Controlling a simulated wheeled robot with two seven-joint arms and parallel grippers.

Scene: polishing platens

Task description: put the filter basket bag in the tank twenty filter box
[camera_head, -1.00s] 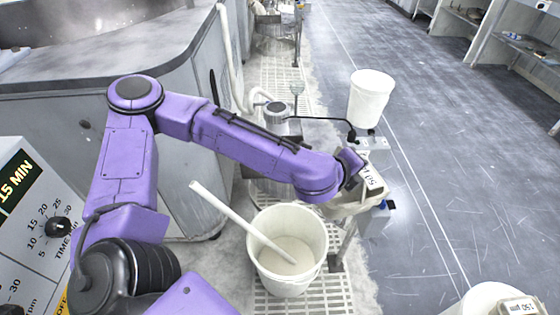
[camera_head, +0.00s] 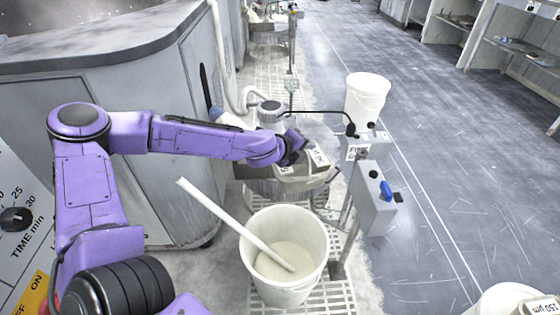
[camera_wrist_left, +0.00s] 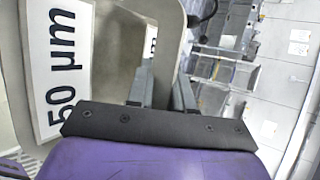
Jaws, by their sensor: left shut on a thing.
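My left gripper (camera_head: 297,155) is shut on the filter basket bag (camera_head: 302,182), a beige, rounded, box-like piece with a white label. In the left wrist view the label (camera_wrist_left: 62,58) reads "50 µm", and the bag's wall (camera_wrist_left: 118,45) fills the left and top, between the grey fingers (camera_wrist_left: 160,85). The bag is held over or just in front of a grey, cylindrical tank (camera_head: 270,188) beside the big cabinet. The bag hides part of this tank, and I cannot tell whether it touches it. No readable mark names the tank twenty filter box. My right gripper is out of view.
A white bucket (camera_head: 312,232) with a leaning white stick (camera_head: 225,218) stands in front. A grey switch box (camera_head: 376,212) on a post and a white bucket (camera_head: 367,98) are to the right. Another container (camera_head: 500,297) is at bottom right. The floor beyond is clear.

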